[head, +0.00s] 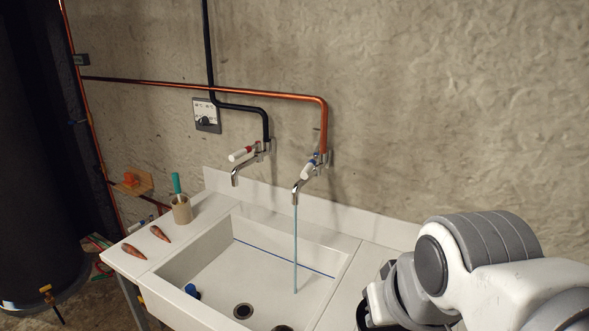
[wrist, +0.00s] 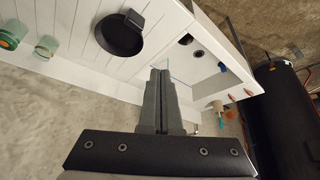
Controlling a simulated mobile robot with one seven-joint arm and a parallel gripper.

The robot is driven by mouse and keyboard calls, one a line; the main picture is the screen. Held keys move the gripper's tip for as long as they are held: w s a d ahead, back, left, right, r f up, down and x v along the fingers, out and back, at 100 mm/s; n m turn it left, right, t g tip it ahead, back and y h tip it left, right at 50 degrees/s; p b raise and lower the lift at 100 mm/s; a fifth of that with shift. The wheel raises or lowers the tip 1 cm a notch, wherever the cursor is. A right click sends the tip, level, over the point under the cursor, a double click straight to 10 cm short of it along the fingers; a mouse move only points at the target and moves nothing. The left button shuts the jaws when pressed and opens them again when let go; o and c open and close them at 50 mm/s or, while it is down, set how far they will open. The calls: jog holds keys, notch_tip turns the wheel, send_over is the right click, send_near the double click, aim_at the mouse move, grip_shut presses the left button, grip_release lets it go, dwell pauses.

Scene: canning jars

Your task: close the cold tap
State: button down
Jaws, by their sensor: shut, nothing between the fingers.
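The cold tap (head: 309,169), with blue marks on its white handle, is the right of two wall taps in the head view. A thin stream of water (head: 295,245) runs from its spout into the white sink (head: 205,245). The hot tap (head: 242,154), with red marks on a white handle, is to its left; no water shows from it. My gripper (wrist: 161,73) is shut and empty in the wrist view, over the counter and sink edge, apart from the taps. I cannot make out the cold tap clearly in the wrist view.
A beige cup (head: 181,209) with a teal-handled tool and two reddish-brown carrot-like things (head: 147,242) are on the left drainer. A black pan (wrist: 122,33) and green-topped jars (wrist: 8,38) are on the counter in the wrist view. A dark tank (head: 35,160) stands far left.

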jog(key=w+d+r+m+t+h, duration=0.1)
jog(key=w+d+r+m+t, duration=0.2)
jog(key=w, duration=0.8)
jog(key=w+d+r+m+t+h, duration=0.1)
jog(key=w+d+r+m+t, duration=0.15)
jog(key=w, duration=0.95)
jog(key=m+t+y, duration=0.4)
jog(key=m+y, duration=0.3)
jog(key=y, duration=0.1)
send_near(313, 168)
jog(key=w, duration=0.5)
jog(key=shift+w+a+f+n, duration=0.15)
jog(key=shift+a+f, duration=0.1)
jog(key=shift+a, duration=0.25)
jog(key=shift+a+f+n, duration=0.1)
jog(key=shift+a+f, duration=0.1)
jog(key=shift+a, duration=0.3)
